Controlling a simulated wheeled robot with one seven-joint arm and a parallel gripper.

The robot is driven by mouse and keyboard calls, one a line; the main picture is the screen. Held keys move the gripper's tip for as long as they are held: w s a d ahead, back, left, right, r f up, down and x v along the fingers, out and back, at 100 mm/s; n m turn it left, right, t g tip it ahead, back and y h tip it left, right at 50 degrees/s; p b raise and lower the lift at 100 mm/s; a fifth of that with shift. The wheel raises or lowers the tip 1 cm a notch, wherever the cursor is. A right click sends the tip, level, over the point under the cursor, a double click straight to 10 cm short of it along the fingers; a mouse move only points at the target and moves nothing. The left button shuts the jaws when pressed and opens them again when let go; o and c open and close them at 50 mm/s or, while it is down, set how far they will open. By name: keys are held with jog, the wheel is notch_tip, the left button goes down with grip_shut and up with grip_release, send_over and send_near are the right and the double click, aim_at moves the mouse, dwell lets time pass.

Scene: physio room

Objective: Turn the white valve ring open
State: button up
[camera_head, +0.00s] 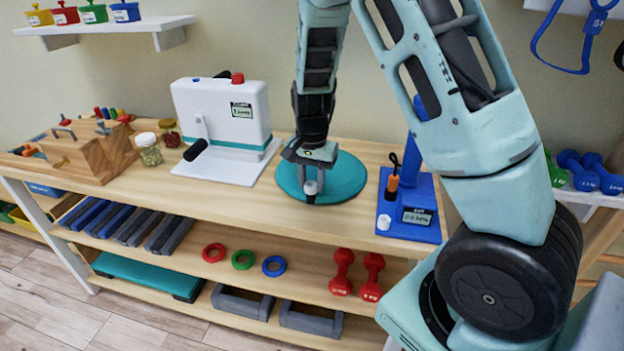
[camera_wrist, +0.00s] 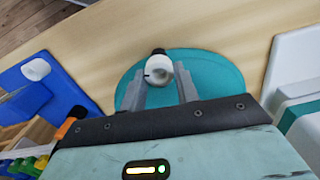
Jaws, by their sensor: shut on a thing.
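The white valve ring (camera_wrist: 158,70) stands over a teal round base (camera_wrist: 218,68) on the wooden bench. A small dark part shows at its far side in the wrist view. My gripper (camera_wrist: 160,92) points down over the base, with its two grey fingers on either side of the ring, shut on it. In the head view, a small white part (camera_head: 310,187) shows at the fingertips above the teal base (camera_head: 347,180). The fingers hide part of the ring. I cannot tell how far the ring is turned.
A white crank machine (camera_head: 222,120) stands left of the teal base. A blue stand (camera_head: 425,195) with a white knob (camera_head: 384,222) and a display stands close on the right. Two small jars and a wooden box (camera_head: 85,160) are farther left. Bare bench lies in front.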

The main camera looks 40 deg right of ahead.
jog(key=n, duration=0.3)
jog(key=shift+n, duration=0.4)
jog(key=shift+w+n, duration=0.1)
jog(key=shift+n, duration=2.1)
jog(key=o, duration=0.7)
jog(key=shift+a, duration=0.1)
notch_tip(320, 180, up, 18)
jog(key=shift+f+p, duration=0.25)
jog(key=shift+p, duration=0.15)
